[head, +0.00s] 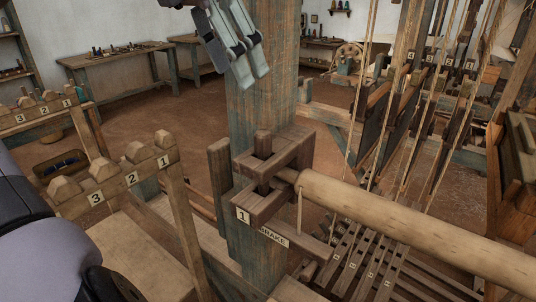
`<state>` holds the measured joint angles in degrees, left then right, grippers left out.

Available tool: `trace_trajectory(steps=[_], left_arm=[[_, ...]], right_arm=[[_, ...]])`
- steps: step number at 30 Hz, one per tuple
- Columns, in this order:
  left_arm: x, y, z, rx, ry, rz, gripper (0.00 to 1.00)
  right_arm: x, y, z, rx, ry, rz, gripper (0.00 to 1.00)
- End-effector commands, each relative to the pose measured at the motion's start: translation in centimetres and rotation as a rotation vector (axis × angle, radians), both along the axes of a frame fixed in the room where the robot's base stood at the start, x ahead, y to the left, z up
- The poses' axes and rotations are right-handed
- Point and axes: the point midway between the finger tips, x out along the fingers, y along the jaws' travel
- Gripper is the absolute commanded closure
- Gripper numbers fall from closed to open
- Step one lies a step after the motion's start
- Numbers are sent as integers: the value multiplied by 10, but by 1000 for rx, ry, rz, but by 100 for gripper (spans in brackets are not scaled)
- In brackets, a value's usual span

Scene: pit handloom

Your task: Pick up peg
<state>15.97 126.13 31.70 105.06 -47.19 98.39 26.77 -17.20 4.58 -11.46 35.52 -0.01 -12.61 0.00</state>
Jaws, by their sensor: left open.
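A short dark wooden peg (263,144) stands upright in the square wooden bracket (293,149) on the thick post. The bracket carries a tag "1", with a "BRAKE" label beside it. The peg's top shows above the bracket, and its shaft shows again inside the frame. My left gripper (240,74) is open in front of the upper post, higher in the picture than the peg and apart from it. Nothing shows between its fingers. My right gripper is not in view.
A pale round beam (410,225) runs from the bracket to the lower right. A rail with blocks numbered 3, 2, 1 (115,184) stands at left. Hanging cords (360,100) and treadles (360,262) fill the right. Open floor (165,110) lies behind.

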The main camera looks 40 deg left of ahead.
Motion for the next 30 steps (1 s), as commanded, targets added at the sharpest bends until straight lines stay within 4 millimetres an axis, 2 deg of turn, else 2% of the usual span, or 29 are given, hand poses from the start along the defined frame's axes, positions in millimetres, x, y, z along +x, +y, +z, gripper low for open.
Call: trace_trajectory(steps=[3,9,19,25,30], left_arm=[[10,-1,-25,-2,6,-3,51],[25,-3,-62,-3,4,-3,51],[36,-4,-87,-2,4,-2,51],[46,-5,-116,-3,4,0,51],[51,-5,-128,-2,1,1,51]], right_arm=[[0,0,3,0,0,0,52],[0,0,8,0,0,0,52],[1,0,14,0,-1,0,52],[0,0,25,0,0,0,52],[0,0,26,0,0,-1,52]])
